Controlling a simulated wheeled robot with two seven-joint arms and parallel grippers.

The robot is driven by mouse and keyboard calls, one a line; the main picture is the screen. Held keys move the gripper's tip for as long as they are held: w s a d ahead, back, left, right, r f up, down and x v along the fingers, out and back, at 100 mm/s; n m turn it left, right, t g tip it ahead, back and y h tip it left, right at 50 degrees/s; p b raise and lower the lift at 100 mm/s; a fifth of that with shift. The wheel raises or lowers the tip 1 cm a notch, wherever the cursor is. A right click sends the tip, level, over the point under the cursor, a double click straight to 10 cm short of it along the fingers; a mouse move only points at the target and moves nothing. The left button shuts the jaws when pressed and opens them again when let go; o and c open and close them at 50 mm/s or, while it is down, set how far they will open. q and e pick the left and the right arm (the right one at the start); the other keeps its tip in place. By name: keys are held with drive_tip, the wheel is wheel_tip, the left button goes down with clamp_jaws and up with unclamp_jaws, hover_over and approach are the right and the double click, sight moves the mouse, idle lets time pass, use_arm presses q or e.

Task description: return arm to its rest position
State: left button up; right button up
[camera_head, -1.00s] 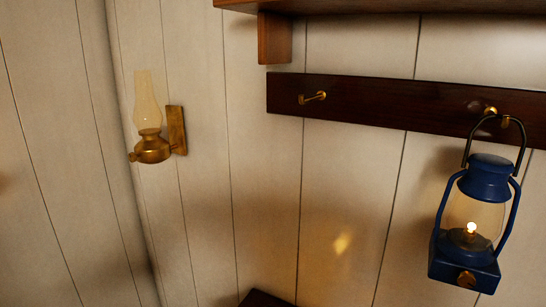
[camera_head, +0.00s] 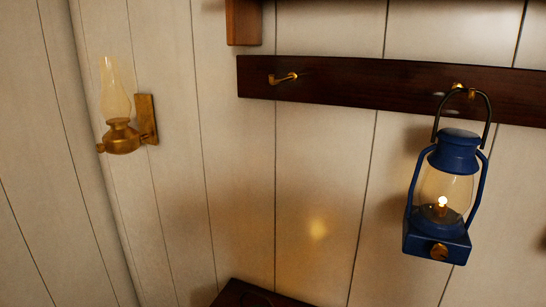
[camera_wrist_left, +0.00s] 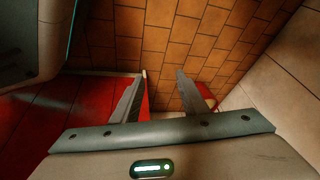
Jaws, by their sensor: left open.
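My left gripper (camera_wrist_left: 158,98) shows in the left wrist view, its two fingers apart with nothing between them. It points down towards an orange-brown tiled floor (camera_wrist_left: 175,45). Neither gripper shows in the head view. There a blue lantern (camera_head: 438,205) with a lit flame hangs by its dark bail from a brass hook (camera_head: 457,87) on a dark wooden rail (camera_head: 340,83). The lantern hangs free, close to the wall, with no gripper near it.
A brass wall lamp (camera_head: 123,136) with a glass chimney is fixed to the pale plank wall at left. A second hook (camera_head: 284,78) on the rail is empty. A dark wooden edge (camera_head: 250,295) shows at the bottom. A red surface (camera_wrist_left: 85,125) lies beside my left gripper.

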use_arm(q)
drive_tip(key=s+d+f+g, duration=0.1)
drive_tip(key=s+d+f, duration=0.1)
drive_tip(key=s+d, duration=0.3)
drive_tip(key=s+d+f+m+g, duration=0.1)
drive_tip(key=s+d, duration=0.5)
drive_tip(key=s, duration=0.8)
wheel_tip(320, 180, down, 2)
drive_tip(key=shift+f+m+g+h, duration=0.1)
drive_tip(key=shift+m+g+h, duration=0.2)
drive_tip(key=shift+g, duration=0.4)
